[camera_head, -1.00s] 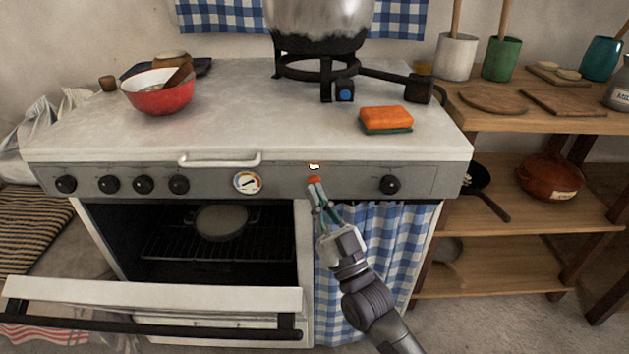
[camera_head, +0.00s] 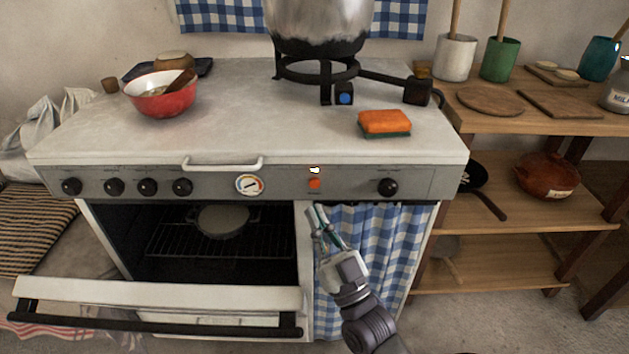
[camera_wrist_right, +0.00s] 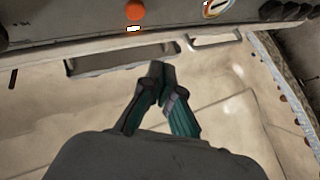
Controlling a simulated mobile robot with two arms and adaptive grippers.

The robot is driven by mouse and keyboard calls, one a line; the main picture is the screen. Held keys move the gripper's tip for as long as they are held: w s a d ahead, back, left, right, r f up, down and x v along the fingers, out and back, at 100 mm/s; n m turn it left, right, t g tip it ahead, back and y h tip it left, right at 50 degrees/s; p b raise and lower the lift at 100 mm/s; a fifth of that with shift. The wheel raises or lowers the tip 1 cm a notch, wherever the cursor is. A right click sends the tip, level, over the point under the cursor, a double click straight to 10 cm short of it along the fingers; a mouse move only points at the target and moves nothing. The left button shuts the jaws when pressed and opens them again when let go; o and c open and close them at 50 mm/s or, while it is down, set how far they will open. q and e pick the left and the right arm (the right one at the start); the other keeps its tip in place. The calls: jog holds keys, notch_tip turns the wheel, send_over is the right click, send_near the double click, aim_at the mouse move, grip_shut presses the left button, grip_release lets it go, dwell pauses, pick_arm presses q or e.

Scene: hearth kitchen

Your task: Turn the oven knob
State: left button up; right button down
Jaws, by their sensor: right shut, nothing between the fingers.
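The stove's front panel (camera_head: 218,183) carries several black knobs: a row at the left, including one knob (camera_head: 182,187), and a single knob (camera_head: 387,187) at the right. Which is the oven knob I cannot tell. A round dial (camera_head: 249,185) and an orange button (camera_head: 315,183) sit between them; the button also shows in the right wrist view (camera_wrist_right: 135,9). My right gripper (camera_head: 315,211) is shut and empty, just below the button and apart from the panel. Its fingertips (camera_wrist_right: 160,70) meet in the wrist view. My left gripper is not in view.
The oven door (camera_head: 160,293) hangs open at the lower left. A checked curtain (camera_head: 385,235) covers the stove's lower right. A red bowl (camera_head: 165,102), an orange sponge (camera_head: 385,121) and a pot (camera_head: 318,22) on a burner stand on top. Wooden shelves (camera_head: 500,205) stand at the right.

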dwell(0.3)
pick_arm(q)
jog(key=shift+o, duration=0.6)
